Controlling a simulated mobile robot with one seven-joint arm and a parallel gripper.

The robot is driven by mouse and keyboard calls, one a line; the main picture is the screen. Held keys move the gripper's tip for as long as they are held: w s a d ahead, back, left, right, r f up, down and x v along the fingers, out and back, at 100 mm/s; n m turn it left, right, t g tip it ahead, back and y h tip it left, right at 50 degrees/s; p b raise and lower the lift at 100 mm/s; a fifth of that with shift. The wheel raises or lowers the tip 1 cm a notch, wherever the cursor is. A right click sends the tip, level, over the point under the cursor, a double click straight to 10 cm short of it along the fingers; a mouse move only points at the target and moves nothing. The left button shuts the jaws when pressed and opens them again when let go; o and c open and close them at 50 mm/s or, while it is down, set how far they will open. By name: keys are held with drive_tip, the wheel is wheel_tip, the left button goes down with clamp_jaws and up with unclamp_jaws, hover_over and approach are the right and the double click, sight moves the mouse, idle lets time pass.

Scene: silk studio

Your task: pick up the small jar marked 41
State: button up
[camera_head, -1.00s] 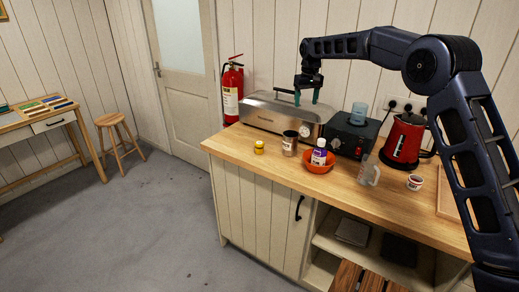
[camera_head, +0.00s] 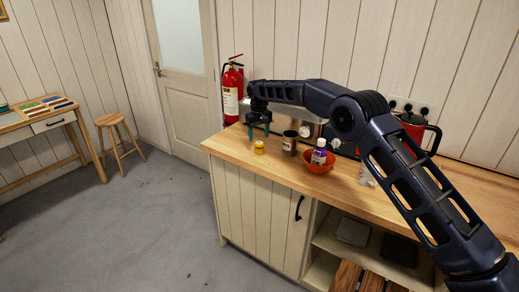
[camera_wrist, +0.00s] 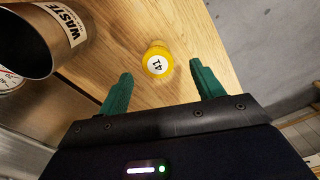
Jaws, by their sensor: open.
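The small jar marked 41 (camera_wrist: 158,60) is yellow with a white round label on top. In the wrist view it stands on the wooden counter, just beyond and between my two green fingertips. In the head view the jar (camera_head: 259,147) stands near the counter's front left edge. My gripper (camera_head: 259,134) is open and empty, with its fingers pointing down above and behind the jar. The gripper also shows in the wrist view (camera_wrist: 160,85), its fingers spread wider than the jar. The fingers do not appear to touch it.
A metal cup labelled WASTE (camera_wrist: 40,35) stands left of the jar in the wrist view; it is right of the jar in the head view (camera_head: 290,143). An orange bowl (camera_head: 318,164) holds a white bottle. The counter (camera_head: 228,143) is clear left of the jar.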

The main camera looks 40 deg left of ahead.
sight(260, 143)
drive_tip(key=shift+w+f, duration=0.15)
drive_tip(key=shift+f, duration=1.65)
drive_tip(key=shift+w+f, duration=0.1)
drive_tip(key=shift+f, duration=1.65)
drive_tip(key=c, duration=1.1)
